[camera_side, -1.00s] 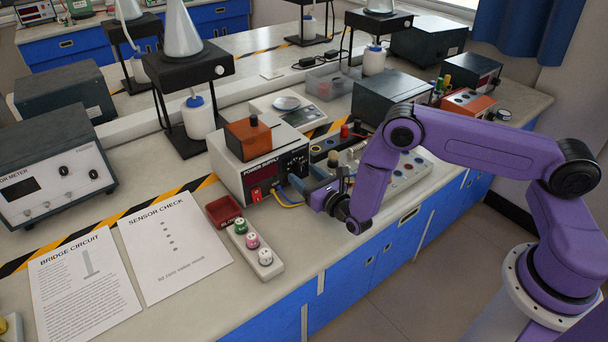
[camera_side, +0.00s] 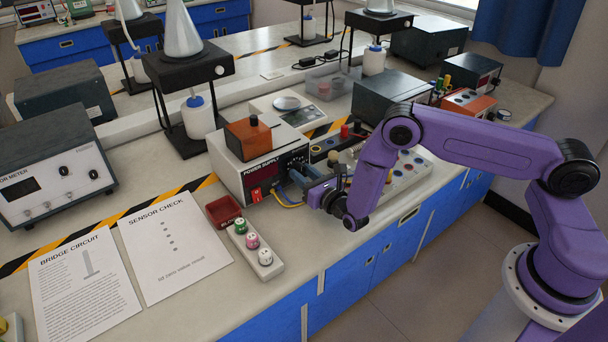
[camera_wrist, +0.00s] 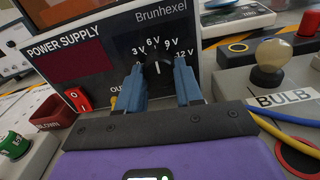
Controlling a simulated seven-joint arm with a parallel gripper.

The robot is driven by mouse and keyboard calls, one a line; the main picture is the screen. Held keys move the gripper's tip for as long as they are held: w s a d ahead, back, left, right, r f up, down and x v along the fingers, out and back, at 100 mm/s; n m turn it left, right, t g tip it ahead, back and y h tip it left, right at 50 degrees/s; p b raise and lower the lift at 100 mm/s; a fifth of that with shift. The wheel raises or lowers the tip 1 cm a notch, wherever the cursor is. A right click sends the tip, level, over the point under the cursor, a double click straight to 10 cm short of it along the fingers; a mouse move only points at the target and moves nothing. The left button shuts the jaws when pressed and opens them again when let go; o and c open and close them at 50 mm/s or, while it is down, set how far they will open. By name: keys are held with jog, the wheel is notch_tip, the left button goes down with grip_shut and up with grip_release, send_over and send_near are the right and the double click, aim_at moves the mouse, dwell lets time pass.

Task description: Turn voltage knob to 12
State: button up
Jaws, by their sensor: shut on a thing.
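The power supply (camera_side: 240,182) stands near the bench front in the side view. Its front panel fills the upper part of the wrist view. The black voltage knob (camera_wrist: 157,68) sits among the marks 3 V, 6 V, 9 V and 12 V. Its white line points roughly upward, near the 6 V side of the top. My gripper (camera_wrist: 159,83) is shut on the knob, one blue finger on each side. The fingers hide the knob's lower sides. The 12 V mark (camera_wrist: 184,54) shows just above the right finger. The display (camera_wrist: 75,62) is dark.
A red switch (camera_wrist: 77,99) is left of the knob. A bulb holder (camera_wrist: 269,75) and yellow and blue wires (camera_wrist: 285,125) are to the right.

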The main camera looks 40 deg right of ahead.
jog(key=m, duration=0.4)
jog(key=shift+a, duration=0.1)
jog(key=m, duration=0.7)
jog(key=shift+m, duration=0.3)
jog(key=shift+r+m, duration=0.1)
jog(key=shift+m, duration=1.8)
jog(key=shift+a, duration=0.1)
jog(key=o, duration=1)
jog(key=shift+o, duration=0.2)
jog(key=shift+s, duration=0.1)
